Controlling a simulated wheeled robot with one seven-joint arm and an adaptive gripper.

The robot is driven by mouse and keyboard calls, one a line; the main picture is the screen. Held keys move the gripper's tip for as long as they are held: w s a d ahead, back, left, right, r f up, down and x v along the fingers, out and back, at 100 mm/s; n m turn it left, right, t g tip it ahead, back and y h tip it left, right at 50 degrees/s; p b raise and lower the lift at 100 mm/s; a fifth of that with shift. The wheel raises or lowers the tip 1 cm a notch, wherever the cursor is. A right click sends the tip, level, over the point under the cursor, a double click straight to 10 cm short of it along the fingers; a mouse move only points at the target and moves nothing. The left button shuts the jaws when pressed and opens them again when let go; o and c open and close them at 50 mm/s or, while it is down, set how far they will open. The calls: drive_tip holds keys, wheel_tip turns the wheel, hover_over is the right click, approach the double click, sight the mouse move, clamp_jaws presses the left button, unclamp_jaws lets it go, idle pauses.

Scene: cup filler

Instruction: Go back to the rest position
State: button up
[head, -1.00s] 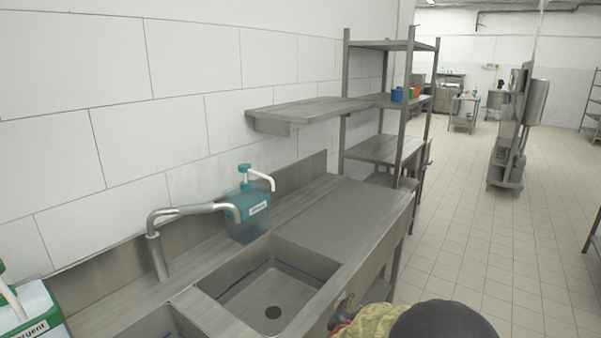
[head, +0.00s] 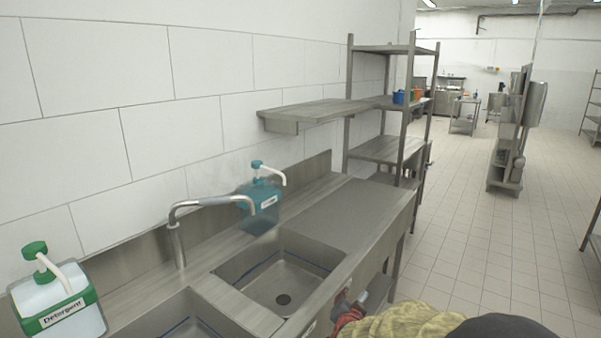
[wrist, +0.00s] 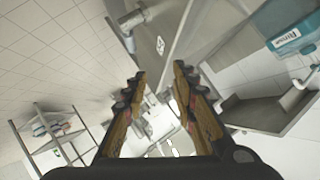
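My gripper (wrist: 158,76) shows in the wrist view with its two yellow-brown fingers apart and nothing between them. In the head view, part of my arm (head: 425,322), yellow and black, shows at the bottom edge, right of the sink counter; whether the fingers show there is unclear. The steel sink counter (head: 362,213) runs along the wall at left. A teal pump bottle (head: 260,205) stands on it behind the sink. The same bottle, labelled Rinse, shows in the wrist view (wrist: 302,40), apart from the fingers.
A white and green Detergent pump bottle (head: 62,300) stands at the lower left. A curved tap (head: 178,240) rises by the sink basin (head: 282,282). A wall shelf (head: 315,113) and a steel rack (head: 405,120) lie beyond.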

drive_tip(key=s+a+r+n+g+y+p, duration=0.15)
drive_tip(key=s+r+n+g+y, duration=0.35)
drive_tip(key=s+r, duration=1)
drive_tip(key=s+d+n+g+h, duration=0.1)
drive_tip(key=s+d+n, duration=0.1)
drive_tip(key=s, duration=1)
drive_tip(key=s+d+n+h, duration=0.1)
drive_tip(key=s+d, duration=0.3)
drive_tip(key=s, duration=0.9)
drive_tip(key=shift+s+d+r+n+g+h+p, duration=0.15)
drive_tip(key=shift+r+n+g+h+p, duration=0.25)
drive_tip(key=shift+n, duration=0.3)
drive_tip(key=shift+o, duration=0.3)
